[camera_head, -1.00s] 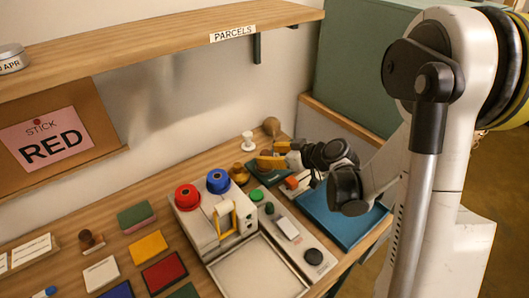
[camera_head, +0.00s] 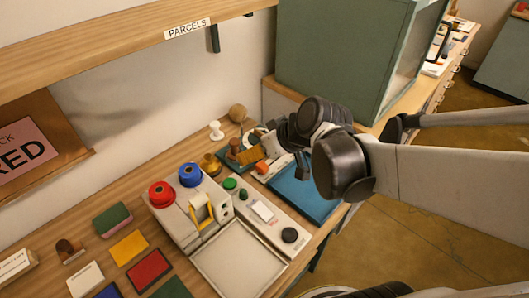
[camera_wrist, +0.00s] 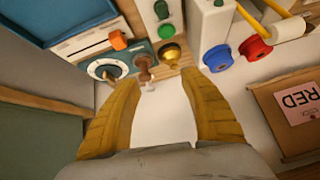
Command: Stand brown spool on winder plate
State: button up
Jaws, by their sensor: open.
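A brown, waisted wooden piece that looks like the brown spool (camera_wrist: 143,68) stands beyond my fingertips in the wrist view, between the dial and a brass dome. In the head view a brown piece (camera_head: 233,145) shows beside my fingers. A round white disc with a dark ring (camera_wrist: 105,68) sits on a teal base to its left; I cannot tell whether this is the winder plate. My gripper (camera_wrist: 160,80) has its two yellow-tan fingers spread, with nothing between them. In the head view my gripper (camera_head: 250,156) is over the back right of the table, partly hidden by the wrist.
A white dispenser (camera_head: 190,212) with red (camera_head: 161,194) and blue (camera_head: 190,175) rolls stands left of my gripper. A brass dome (camera_head: 211,164) and a white knobbed piece (camera_head: 216,130) are close by. A blue tray (camera_head: 305,193) lies right. A green cabinet (camera_head: 340,55) rises behind.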

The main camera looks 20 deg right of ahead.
jog(key=s+r+m+h, duration=0.3)
jog(key=s, duration=0.7)
jog(key=shift+d+r, duration=0.3)
jog(key=shift+d, duration=0.05)
dwell(0.3)
